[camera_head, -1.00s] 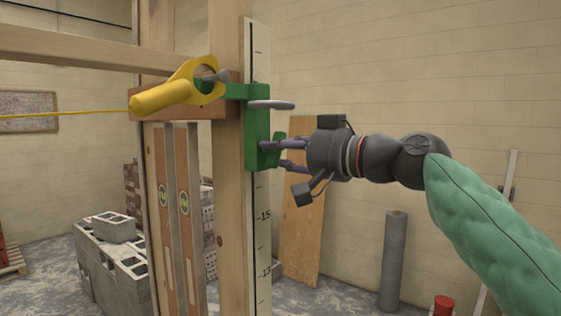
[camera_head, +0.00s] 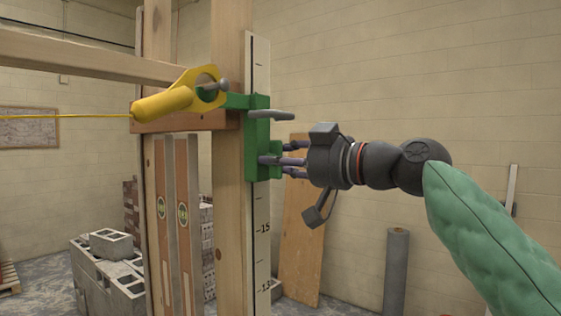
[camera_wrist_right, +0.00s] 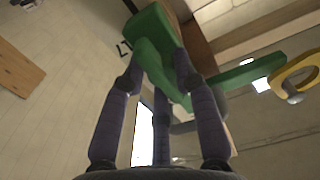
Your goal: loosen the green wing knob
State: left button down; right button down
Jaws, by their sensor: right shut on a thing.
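A green clamp body (camera_head: 257,165) sits against a white graduated staff (camera_head: 261,215) on a timber post. In the right wrist view the green wing knob (camera_wrist_right: 155,68) lies between the dark purple-grey fingers. My right gripper (camera_head: 277,158) reaches in from the right, and its fingers are shut on the knob; it also shows in the right wrist view (camera_wrist_right: 160,85). My left gripper is not in view.
A yellow line holder (camera_head: 180,97) with a taut yellow string hangs left of the clamp. Spirit levels (camera_head: 174,215) and concrete blocks (camera_head: 110,243) stand left.

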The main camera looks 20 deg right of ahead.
jog(key=c, duration=1.1)
grip_release()
jog(key=shift+o, duration=0.3)
jog(key=shift+s+a, duration=0.15)
